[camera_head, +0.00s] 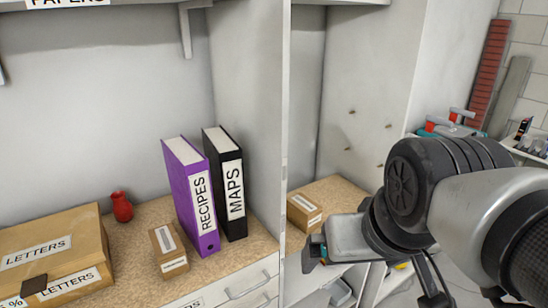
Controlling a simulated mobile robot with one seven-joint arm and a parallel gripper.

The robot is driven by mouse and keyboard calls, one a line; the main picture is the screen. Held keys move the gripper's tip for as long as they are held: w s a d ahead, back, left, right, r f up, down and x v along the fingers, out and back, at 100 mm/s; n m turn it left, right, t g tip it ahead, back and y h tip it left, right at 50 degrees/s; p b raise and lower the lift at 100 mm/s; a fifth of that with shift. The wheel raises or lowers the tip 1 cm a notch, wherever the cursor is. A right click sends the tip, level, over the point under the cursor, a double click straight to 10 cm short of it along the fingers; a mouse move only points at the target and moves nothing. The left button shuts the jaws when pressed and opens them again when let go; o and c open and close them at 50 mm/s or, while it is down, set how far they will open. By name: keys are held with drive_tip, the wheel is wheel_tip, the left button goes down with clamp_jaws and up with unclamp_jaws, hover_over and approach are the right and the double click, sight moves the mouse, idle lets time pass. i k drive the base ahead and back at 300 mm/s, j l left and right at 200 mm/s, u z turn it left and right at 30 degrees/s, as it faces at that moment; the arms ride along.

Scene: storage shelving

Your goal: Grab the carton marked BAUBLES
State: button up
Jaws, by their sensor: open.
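No label reading BAUBLES can be made out. A small brown carton (298,221) with a white label too small to read lies on the shelf right of the upright divider. Another small carton (163,241) with an unreadable label stands on the shelf to the left. My gripper (313,251) is at the right, just in front of and below the carton beyond the divider, apart from it as far as I can tell. It is open with nothing seen in it; my wrist hides part of it.
A large carton marked LETTERS (75,232), a red vase (121,207), a purple RECIPES binder (183,180) and a black MAPS binder (222,170) stand left of the divider (284,110). A drawer front (250,283) lies below. Bare shelf shows behind the right carton.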

sight(303, 212)
drive_tip(key=i+l+u, duration=0.15)
drive_tip(key=l+u, duration=0.15)
drive_tip(key=i+l+u, duration=0.35)
drive_tip(key=l, duration=0.25)
drive_tip(key=i+l+u, duration=0.15)
drive_tip(key=l, duration=0.15)
drive_tip(key=i+l+u, duration=0.2)
drive_tip(key=l, duration=0.15)
drive_tip(key=k, duration=0.1)
